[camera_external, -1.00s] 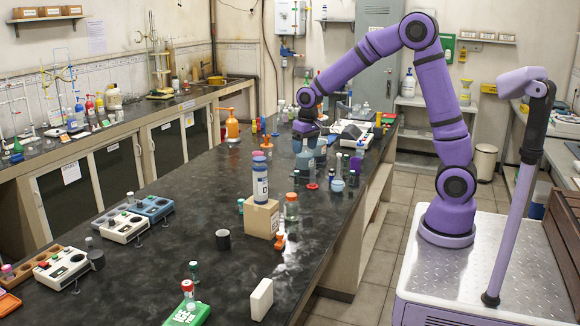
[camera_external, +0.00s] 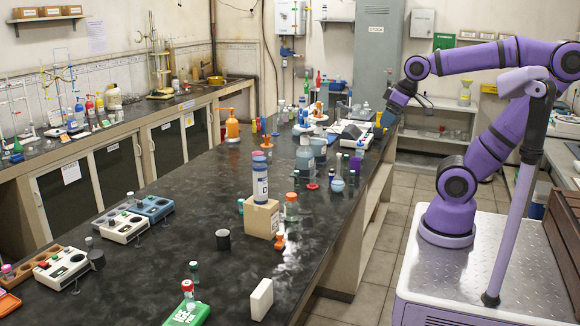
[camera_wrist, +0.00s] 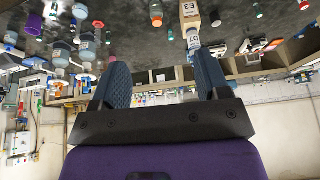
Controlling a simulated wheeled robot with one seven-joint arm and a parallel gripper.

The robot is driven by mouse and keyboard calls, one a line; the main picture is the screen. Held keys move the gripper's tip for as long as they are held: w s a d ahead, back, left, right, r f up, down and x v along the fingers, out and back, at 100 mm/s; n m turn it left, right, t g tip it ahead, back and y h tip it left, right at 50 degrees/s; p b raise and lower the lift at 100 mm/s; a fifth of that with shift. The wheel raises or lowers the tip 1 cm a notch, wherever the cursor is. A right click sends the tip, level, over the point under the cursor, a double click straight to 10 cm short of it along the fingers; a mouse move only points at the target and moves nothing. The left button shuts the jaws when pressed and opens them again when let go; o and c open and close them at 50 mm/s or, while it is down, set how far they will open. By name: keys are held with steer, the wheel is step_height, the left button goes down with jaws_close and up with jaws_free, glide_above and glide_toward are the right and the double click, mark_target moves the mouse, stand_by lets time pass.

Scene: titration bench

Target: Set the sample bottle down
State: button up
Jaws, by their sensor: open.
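My gripper (camera_external: 383,124) is raised near the bench's right edge in the external view. In the wrist view my gripper (camera_wrist: 162,78) has its two blue-grey fingers wide apart, with nothing held between them. A tall white-and-blue bottle (camera_external: 260,182) stands upright on a cardboard box (camera_external: 261,219). In the wrist view, seen upside down, are a bottle (camera_wrist: 193,42) marked D7 and a box marked E3 (camera_wrist: 190,14). Grey-blue bottles (camera_external: 305,160) stand upright on the bench, apart from my gripper. I cannot tell which bottle is the sample bottle.
A small blue cup (camera_external: 337,185) and small vials are near the grey-blue bottles. A white instrument (camera_external: 352,135) sits close to my gripper.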

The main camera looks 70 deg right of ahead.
steer(key=s, duration=0.3)
steer(key=shift+s+f, duration=0.1)
steer(key=shift+f, duration=0.15)
